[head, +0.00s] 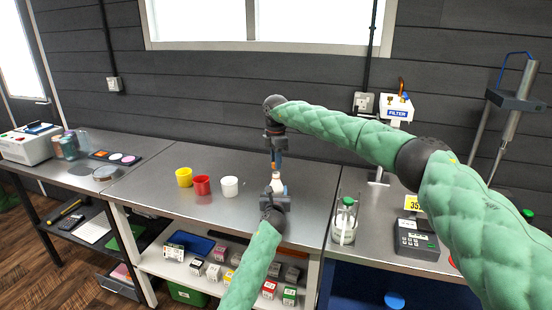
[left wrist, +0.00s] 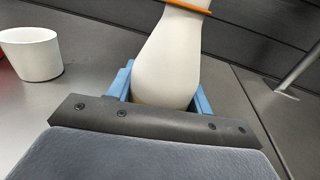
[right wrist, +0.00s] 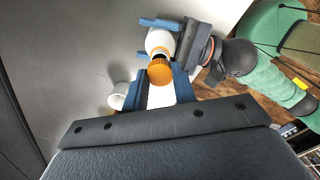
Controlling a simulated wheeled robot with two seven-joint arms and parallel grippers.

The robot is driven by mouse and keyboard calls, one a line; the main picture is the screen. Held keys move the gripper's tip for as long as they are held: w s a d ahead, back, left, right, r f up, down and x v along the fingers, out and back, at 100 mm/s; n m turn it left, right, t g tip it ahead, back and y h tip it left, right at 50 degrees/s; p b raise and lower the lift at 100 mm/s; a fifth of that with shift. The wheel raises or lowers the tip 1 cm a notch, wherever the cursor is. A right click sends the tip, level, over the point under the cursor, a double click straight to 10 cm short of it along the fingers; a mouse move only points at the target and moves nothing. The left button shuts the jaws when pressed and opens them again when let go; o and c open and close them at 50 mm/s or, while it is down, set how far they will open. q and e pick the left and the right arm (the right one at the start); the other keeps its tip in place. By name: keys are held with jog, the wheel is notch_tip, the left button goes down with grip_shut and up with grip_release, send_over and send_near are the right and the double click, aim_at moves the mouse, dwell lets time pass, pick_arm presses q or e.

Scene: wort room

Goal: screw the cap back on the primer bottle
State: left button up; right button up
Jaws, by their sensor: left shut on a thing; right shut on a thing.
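The white primer bottle (head: 277,184) stands upright at the front of the middle table. My left gripper (head: 274,198) is shut around its lower body; the blue fingers flank the bottle in the left wrist view (left wrist: 165,75). My right gripper (head: 276,159) points down from above and is shut on the orange cap (right wrist: 160,72), directly over the bottle's neck. An orange ring (left wrist: 190,6) shows on the neck in the left wrist view. The cap is in line with the bottle top; I cannot tell whether it touches or sits on the threads.
Yellow (head: 184,177), red (head: 201,185) and white (head: 229,186) cups stand left of the bottle. A glass container with a green-topped bottle (head: 345,220) and a grey device (head: 415,238) stand on the right table. Small boxes fill the shelf below.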

jog(key=shift+f, duration=0.25)
dwell(0.3)
jog(key=shift+f, duration=0.9)
jog(key=shift+f, duration=0.6)
